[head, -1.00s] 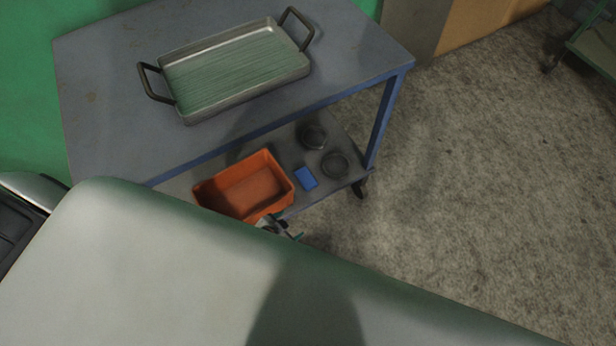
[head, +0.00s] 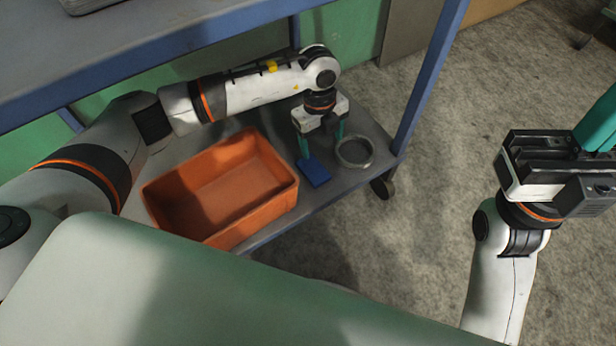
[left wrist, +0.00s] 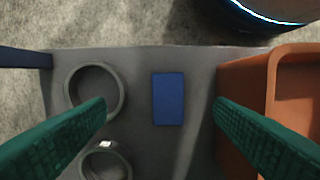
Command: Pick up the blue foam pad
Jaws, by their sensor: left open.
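The blue foam pad (head: 316,173) lies flat on the cart's lower shelf, between the orange bin and a grey ring. In the left wrist view the pad (left wrist: 168,98) shows whole, between my spread green fingers and apart from both. My left gripper (head: 321,144) is open and empty, pointing down over the shelf beside the pad's far end. Its fingers also show in the left wrist view (left wrist: 161,106). My right gripper (head: 578,160) is at the right, over the floor and away from the shelf. Its finger gap is not clear.
The orange bin (head: 246,222) stands close to the pad and looks empty. A grey ring (head: 354,153) lies on the other side; a second ring (left wrist: 105,164) shows in the wrist view. The blue-edged tabletop (head: 190,50) and its leg (head: 428,85) frame the shelf.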

